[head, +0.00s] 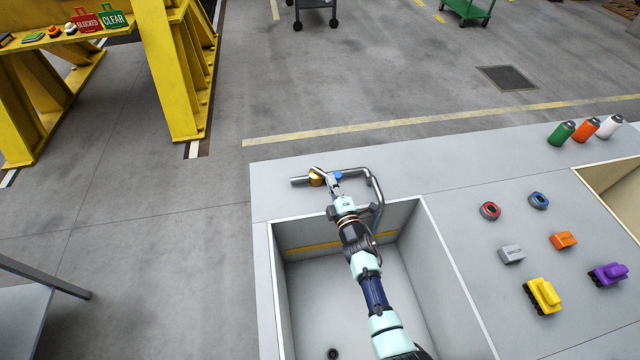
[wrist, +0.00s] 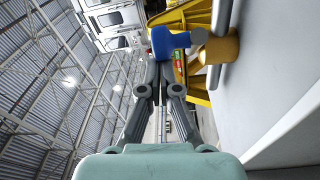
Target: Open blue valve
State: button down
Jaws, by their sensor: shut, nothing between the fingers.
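The blue valve is a small blue handle (head: 338,175) on the grey pipe with a brass fitting (head: 315,178) at the back edge of the sink. In the wrist view the blue handle (wrist: 164,42) sits just beyond my fingertips, with the brass fitting (wrist: 218,48) to its right. My gripper (head: 335,184) reaches over the sink to the pipe. In the wrist view my gripper (wrist: 158,72) has its fingers together and empty. The fingertips are very close to the blue handle; I cannot tell whether they touch it.
The curved grey pipe (head: 374,190) bends close on the right of my gripper. The sink basin (head: 310,300) lies below my arm. To the right, the counter (head: 460,220) holds a red ring (head: 489,211), a blue ring (head: 538,200), several blocks and bottles.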

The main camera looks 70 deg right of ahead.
jog(key=shift+s+d, duration=0.35)
jog(key=shift+d, duration=0.25)
jog(key=shift+s+d, duration=0.3)
jog(key=shift+d, duration=0.25)
